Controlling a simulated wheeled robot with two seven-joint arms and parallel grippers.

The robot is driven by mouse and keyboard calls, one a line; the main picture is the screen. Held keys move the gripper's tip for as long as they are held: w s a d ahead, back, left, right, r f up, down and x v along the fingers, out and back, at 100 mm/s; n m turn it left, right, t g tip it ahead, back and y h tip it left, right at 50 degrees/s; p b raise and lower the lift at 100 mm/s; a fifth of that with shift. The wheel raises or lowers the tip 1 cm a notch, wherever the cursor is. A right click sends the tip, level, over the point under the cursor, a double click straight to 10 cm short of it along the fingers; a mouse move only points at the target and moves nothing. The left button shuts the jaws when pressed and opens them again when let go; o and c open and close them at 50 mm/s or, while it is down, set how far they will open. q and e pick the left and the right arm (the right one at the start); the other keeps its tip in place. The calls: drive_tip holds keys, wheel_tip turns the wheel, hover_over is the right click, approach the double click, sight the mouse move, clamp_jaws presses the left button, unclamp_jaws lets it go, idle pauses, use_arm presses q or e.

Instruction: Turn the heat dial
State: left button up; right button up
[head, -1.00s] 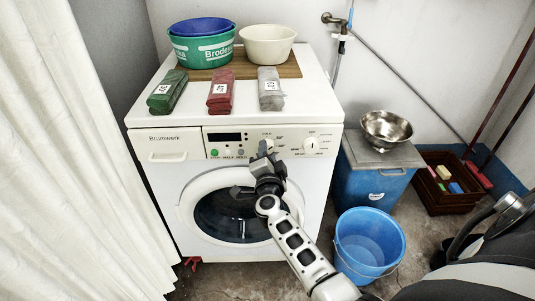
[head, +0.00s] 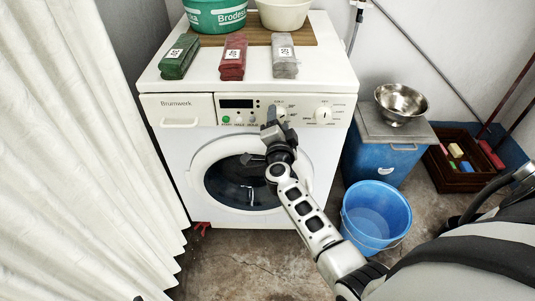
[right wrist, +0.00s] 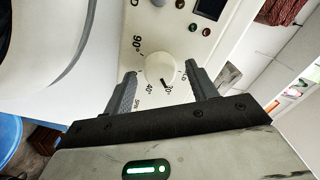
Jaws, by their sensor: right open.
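My right gripper (right wrist: 162,88) is open, with one dark finger on each side of the dial in the right wrist view. I cannot tell whether the fingers touch the knob. In the head view my right gripper (head: 276,127) is in front of the panel and partly hides this dial. My left gripper is not in view.
A second white dial (head: 323,114) sits to the right on the panel. Green, red and grey packets (head: 233,58) lie on top of the washing machine (head: 225,85). A blue bucket (head: 375,215) and a lidded blue box (head: 375,160) stand right. A white curtain (head: 70,150) hangs left.

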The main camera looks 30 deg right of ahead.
use_arm(q)
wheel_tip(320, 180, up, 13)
drive_tip(key=p, duration=1.3)
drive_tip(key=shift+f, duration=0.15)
use_arm(e)
drive_tip(key=s+a+r+n+g+y, duration=0.2)
drive_tip(key=s+a+n+y, duration=1)
drive_tip(key=s+a+n, duration=0.8)
drive_tip(key=shift+s+r+g+y, duration=0.4)
drive_tip(key=shift+s+g, duration=0.1)
drive_tip(key=shift+s, duration=0.8)
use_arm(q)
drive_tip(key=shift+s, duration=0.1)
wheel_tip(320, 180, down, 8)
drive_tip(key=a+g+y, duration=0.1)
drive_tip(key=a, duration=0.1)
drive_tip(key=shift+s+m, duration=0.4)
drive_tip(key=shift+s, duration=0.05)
use_arm(e)
drive_tip(key=shift+s+d+f+n+g+h, duration=0.15)
drive_tip(key=shift+s+f+g, duration=0.2)
drive_tip(key=shift+s, duration=0.25)
drive_tip(key=shift+s+d+f+n+g+h, duration=0.2)
drive_tip(key=shift+s+g, duration=0.25)
drive_tip(key=shift+s, duration=0.2)
drive_tip(key=shift+s+d+f+n+g+h, duration=0.15)
drive_tip(key=shift+s+f+g, duration=0.2)
drive_tip(key=shift+s, duration=0.25)
